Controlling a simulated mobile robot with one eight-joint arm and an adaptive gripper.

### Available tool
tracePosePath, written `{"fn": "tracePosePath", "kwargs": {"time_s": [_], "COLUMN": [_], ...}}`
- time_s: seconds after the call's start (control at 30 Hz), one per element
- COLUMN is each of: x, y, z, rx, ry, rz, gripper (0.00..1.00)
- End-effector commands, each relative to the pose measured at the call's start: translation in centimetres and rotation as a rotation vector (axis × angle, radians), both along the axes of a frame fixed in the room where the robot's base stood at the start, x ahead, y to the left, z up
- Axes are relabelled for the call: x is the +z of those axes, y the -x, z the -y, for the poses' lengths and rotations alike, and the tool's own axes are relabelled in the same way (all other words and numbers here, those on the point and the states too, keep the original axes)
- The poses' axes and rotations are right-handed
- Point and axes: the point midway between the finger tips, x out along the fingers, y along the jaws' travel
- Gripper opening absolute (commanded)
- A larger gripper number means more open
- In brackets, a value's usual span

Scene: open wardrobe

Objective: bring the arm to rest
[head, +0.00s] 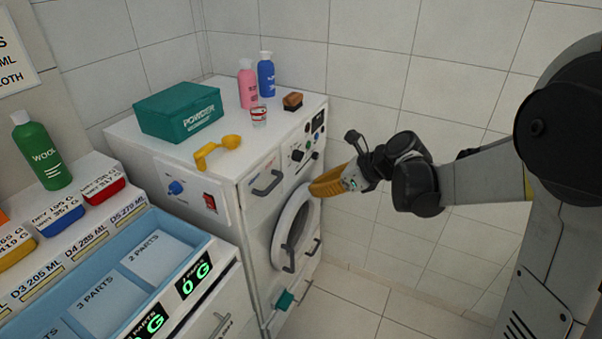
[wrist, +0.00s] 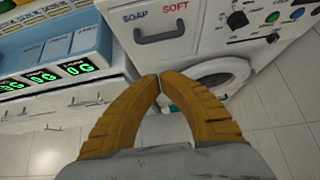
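My gripper (head: 316,188) is held in the air in front of the white washing machine (head: 250,225), near its round door (head: 288,222). In the wrist view the two yellow fingers of the gripper (wrist: 159,78) curve in and their tips meet, with nothing seen between them. My arm reaches in from the right in the head view. From the head view I cannot tell whether the fingers touch the machine; the wrist view shows the door and drawer front beyond them.
A green powder box (head: 180,112), yellow scoop (head: 218,150), pink bottle (head: 247,86), blue bottle (head: 266,76), small cup (head: 259,117) and brush (head: 293,101) are on the machine. A counter with a blue divided tray (head: 195,236) stands left. Floor (head: 400,300) at right is clear.

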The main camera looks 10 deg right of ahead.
Motion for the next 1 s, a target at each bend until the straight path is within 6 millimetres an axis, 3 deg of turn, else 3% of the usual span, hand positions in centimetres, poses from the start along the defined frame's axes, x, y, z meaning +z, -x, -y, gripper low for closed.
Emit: {"fn": "tracePosePath", "kwargs": {"time_s": [0.17, 0.27, 0.5, 0.7, 0.83, 1.0], "x": [0.4, 1.3, 3.8, 4.4, 4.1, 3.6], "y": [0.7, 2.4, 10.9, 18.2, 21.7, 24.1], "z": [0.1, 0.0, 0.9, 3.0, 4.4, 5.7], "rx": [0.025, 0.109, 0.574, 1.079, 1.386, 1.644], "ry": [0.036, 0.151, 0.695, 1.155, 1.387, 1.553], "rz": [0.023, 0.102, 0.424, 0.648, 0.74, 0.791], "gripper": [0.0, 0.0, 0.0, 0.0, 0.0, 0.0]}}
